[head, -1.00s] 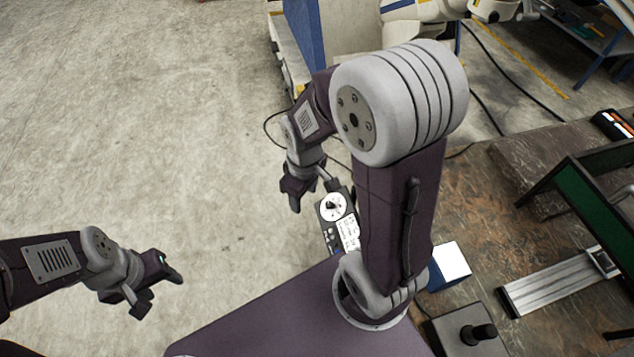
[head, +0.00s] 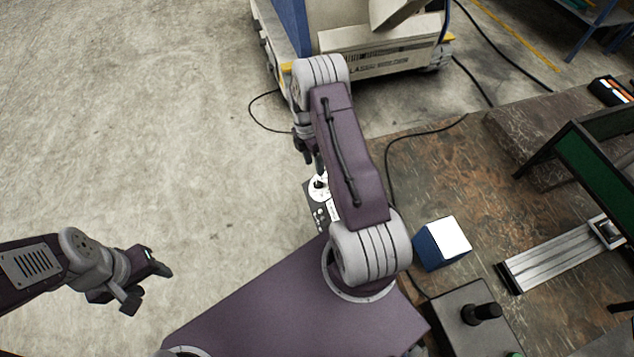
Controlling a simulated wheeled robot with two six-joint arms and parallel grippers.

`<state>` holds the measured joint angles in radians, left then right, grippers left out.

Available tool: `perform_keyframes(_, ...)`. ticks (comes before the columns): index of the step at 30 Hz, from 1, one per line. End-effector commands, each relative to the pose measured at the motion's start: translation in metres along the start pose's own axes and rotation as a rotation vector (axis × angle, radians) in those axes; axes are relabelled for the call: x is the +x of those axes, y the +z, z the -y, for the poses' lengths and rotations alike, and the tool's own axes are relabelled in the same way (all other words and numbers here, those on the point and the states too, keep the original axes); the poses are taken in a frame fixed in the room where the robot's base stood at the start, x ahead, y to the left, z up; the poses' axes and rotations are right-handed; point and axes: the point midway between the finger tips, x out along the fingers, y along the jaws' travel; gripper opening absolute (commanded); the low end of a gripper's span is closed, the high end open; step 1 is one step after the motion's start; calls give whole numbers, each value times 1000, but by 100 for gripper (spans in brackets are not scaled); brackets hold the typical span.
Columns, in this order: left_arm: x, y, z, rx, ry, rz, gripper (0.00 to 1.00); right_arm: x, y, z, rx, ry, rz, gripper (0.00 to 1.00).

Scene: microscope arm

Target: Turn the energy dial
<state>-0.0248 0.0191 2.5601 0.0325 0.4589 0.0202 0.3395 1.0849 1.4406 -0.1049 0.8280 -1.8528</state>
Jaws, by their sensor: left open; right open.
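The energy dial (head: 319,187) is a white disc with a dark knob on a small dark control box (head: 315,216) near the centre of the head view. My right arm covers the right part of the box. My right gripper (head: 311,163) is just above the dial in the picture, pointing down towards it, open. Its fingers are small and partly overlap the dial's upper edge, and I cannot tell whether they touch it. My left gripper (head: 147,283) is open and empty over bare floor at the lower left, far from the dial.
A blue box with a white top (head: 443,243) stands on the brown worktop right of my arm. A dark joystick box (head: 474,322) and a metal rail (head: 553,265) lie further right. A large white machine (head: 380,45) stands at the back. Floor at left is clear.

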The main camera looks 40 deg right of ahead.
Motion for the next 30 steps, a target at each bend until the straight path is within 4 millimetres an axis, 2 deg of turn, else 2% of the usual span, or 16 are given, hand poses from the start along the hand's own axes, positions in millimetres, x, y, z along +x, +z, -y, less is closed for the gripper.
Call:
perform_keyframes(4,-3,0,0,0,0,0,51,13,-1,1,1,-3,-1,51)
perform_keyframes(12,-8,-1,0,0,0,0,51,68,-1,1,1,-2,-1,51)
perform_keyframes(15,-9,-1,0,0,0,0,51,81,-1,0,1,0,0,51)
perform_keyframes(19,-9,-1,0,0,0,0,51,89,-1,0,2,1,0,51)
perform_keyframes(25,-9,-1,0,0,0,0,51,89,-1,0,2,2,1,51)
perform_keyframes(26,-9,-1,0,0,0,0,51,89,-1,0,2,2,1,48)
perform_keyframes(30,-9,-1,0,0,0,0,51,89,-1,0,2,2,1,9)
